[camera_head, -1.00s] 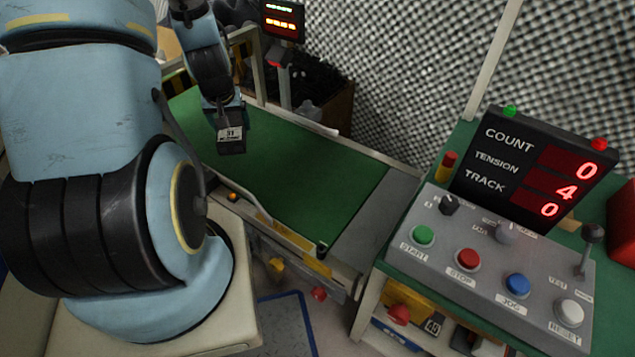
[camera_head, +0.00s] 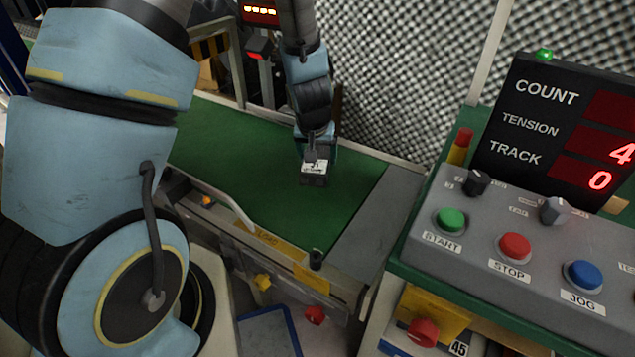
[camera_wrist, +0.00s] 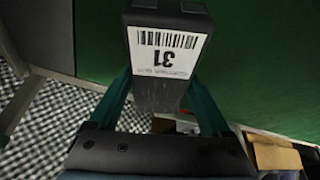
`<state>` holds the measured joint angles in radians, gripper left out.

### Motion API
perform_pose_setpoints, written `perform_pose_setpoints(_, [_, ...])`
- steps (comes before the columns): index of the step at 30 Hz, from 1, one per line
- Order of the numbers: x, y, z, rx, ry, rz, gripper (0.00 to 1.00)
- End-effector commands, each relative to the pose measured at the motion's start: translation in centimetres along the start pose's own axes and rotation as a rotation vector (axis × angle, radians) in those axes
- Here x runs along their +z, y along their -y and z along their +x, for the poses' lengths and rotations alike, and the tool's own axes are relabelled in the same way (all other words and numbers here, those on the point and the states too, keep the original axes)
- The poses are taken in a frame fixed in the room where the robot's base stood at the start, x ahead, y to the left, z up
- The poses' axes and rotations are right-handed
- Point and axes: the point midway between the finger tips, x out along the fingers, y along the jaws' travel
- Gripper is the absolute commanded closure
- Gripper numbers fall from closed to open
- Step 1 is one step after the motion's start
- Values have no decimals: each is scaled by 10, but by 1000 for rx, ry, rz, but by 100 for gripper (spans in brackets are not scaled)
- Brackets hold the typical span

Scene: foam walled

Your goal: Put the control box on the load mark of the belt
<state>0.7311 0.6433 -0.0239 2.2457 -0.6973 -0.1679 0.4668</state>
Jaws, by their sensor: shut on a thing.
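The control box is dark with a white barcode label reading 31. In the head view the box (camera_head: 314,178) hangs below my gripper (camera_head: 316,152), over the right part of the green belt (camera_head: 235,165). In the wrist view the box (camera_wrist: 160,88) sits between the two green fingers of my gripper (camera_wrist: 160,95), which is shut on it. The belt (camera_wrist: 265,60) shows behind the box. I cannot tell whether the box touches the belt. A yellow LOAD label (camera_head: 268,240) is on the belt's near side frame. No mark on the belt surface is clear.
A control panel (camera_head: 490,225) with start, stop and jog buttons stands at the right, under a red-digit display (camera_head: 560,125). A grey end plate (camera_head: 375,215) closes the belt's right end. A curved pale rail (camera_head: 225,205) runs along the near edge. The belt left of the box is clear.

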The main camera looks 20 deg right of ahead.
Motion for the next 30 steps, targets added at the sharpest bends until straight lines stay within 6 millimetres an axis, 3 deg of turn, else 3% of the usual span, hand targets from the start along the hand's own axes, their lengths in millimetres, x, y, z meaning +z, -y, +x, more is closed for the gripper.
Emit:
perform_pose_setpoints(1, [4, 0, 10, 1, 1, -2, 100])
perform_pose_setpoints(8, [10, 0, 25, 0, -1, 0, 100])
perform_pose_setpoints(15, [22, 0, 53, 1, 0, 0, 100])
perform_pose_setpoints(26, [23, 0, 56, 1, -2, 0, 100])
perform_pose_setpoints(27, [23, 0, 56, 0, -1, 0, 17])
perform_pose_setpoints(30, [23, 0, 56, 0, -1, 0, 5])
